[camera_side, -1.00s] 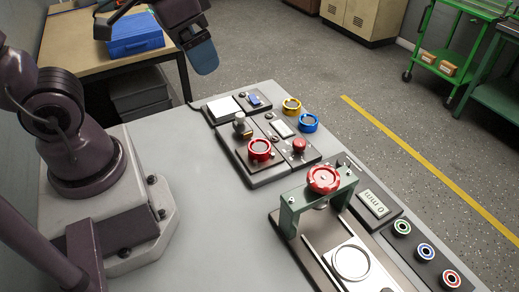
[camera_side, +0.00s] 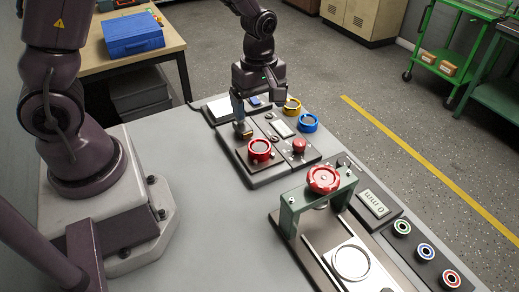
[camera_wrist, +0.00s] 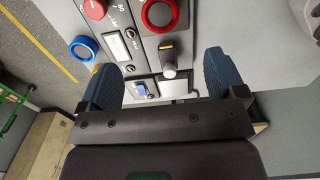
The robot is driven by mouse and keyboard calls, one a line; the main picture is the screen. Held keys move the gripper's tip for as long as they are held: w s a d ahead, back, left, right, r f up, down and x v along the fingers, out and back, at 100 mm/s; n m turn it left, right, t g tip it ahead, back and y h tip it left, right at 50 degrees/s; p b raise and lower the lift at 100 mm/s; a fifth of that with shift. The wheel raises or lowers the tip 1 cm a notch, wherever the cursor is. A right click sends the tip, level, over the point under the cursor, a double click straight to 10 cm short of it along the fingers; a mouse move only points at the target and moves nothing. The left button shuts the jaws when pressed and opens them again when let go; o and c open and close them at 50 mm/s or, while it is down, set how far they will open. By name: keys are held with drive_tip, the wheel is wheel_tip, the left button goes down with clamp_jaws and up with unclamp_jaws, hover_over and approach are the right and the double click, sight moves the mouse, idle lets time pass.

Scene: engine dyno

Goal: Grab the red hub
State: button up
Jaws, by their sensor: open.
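The small knob with the orange mark (camera_wrist: 169,62) appears between the fingers.
A red button (camera_side: 299,146), a blue ring (camera_side: 308,123) and a yellow ring (camera_side: 291,106) stand near the hub. A green press frame (camera_side: 289,214) with a red handwheel (camera_side: 323,180) stands in front. Bare grey table lies left of the panel.

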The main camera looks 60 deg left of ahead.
sight(259, 147)
wheel_tip(259, 147, down, 12)
drive_tip(key=shift+d+f, duration=0.15)
idle(0.4)
drive_tip(key=c, duration=1.1)
